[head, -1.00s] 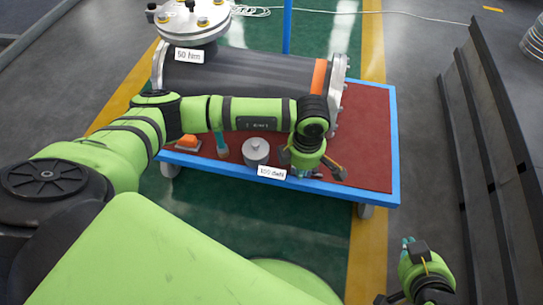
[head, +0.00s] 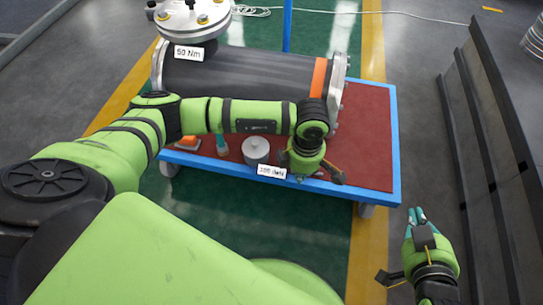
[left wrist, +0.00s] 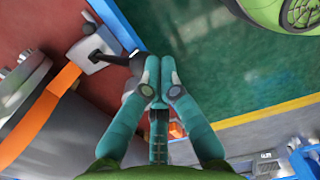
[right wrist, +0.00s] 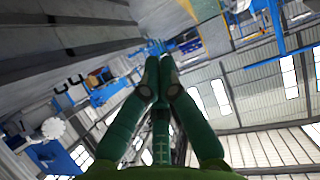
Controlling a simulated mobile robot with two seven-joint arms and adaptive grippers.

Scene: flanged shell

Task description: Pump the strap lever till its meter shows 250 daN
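The dark shell (head: 240,75) lies on the red-topped cart with an orange strap (head: 319,75) around its right end. In the left wrist view a metal ratchet block (left wrist: 92,54) sits by the cart edge, and its black lever (left wrist: 132,62) reaches to my left gripper (left wrist: 160,75). The gripper's fingers are together; the lever end is beside or behind the left finger, contact unclear. In the head view my left gripper (head: 299,177) hides the lever. The meter label (head: 271,171) is blurred, ending in daN. My right gripper (head: 417,215) is shut and empty, away from the cart.
A grey weight-like cylinder (head: 256,150), an orange item (head: 188,143) and a teal item (head: 221,144) stand along the cart's front. A "50 Nm" label (head: 188,52) hangs by the upper flange. Dark panels (head: 490,140) stand at right; the cart's right red top is clear.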

